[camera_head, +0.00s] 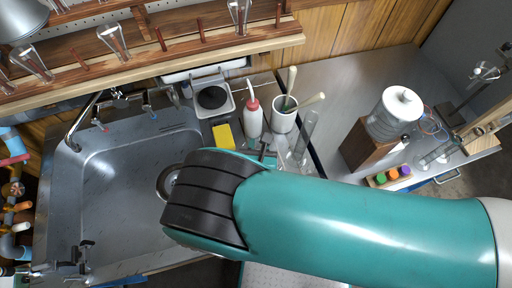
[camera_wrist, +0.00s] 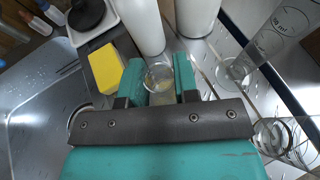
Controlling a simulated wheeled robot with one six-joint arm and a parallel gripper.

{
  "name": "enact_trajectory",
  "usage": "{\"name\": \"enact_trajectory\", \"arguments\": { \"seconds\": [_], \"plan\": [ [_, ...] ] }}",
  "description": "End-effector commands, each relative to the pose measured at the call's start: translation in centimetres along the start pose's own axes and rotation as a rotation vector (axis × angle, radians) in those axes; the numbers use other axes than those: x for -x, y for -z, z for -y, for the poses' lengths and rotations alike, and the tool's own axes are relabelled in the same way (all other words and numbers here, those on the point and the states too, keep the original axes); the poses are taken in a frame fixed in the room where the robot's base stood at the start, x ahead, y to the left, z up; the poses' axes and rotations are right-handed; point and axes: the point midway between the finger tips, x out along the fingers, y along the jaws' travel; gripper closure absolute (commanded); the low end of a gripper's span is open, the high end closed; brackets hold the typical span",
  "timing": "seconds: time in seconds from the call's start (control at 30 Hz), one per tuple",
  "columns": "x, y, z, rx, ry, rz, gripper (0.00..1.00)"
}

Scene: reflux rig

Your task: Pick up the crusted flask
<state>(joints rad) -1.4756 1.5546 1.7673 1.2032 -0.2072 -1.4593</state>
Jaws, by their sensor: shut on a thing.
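The crusted flask (camera_wrist: 159,78) is a small clear glass vessel with a yellowish residue inside, seen from above in the wrist view. My gripper (camera_wrist: 160,76) has its two teal fingers on either side of the glass and is shut on it. The flask's lower part is hidden by my gripper's body. In the head view my teal arm and dark wrist cover most of this spot, and I cannot make the flask out clearly there.
A yellow sponge (camera_head: 223,135), a red-capped white bottle (camera_head: 253,118) and a white brush holder (camera_head: 284,114) stand close behind. A tall glass cylinder (camera_head: 308,130) and more glassware are to the right. The sink (camera_head: 120,190) is at the left; a wooden rack (camera_head: 160,46) hangs above.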

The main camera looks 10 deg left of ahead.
Motion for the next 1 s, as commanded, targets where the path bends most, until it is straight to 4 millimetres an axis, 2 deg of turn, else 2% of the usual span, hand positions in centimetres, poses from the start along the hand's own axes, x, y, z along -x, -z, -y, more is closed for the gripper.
{"name": "enact_trajectory", "arguments": {
  "seconds": [0.37, 1.0],
  "plan": [
    [1.5, -3.6, -0.1, -0.001, -0.002, 0.001, 1.00],
    [5.1, -12.2, -0.1, 0.000, -0.001, 0.001, 1.00]
  ]
}}
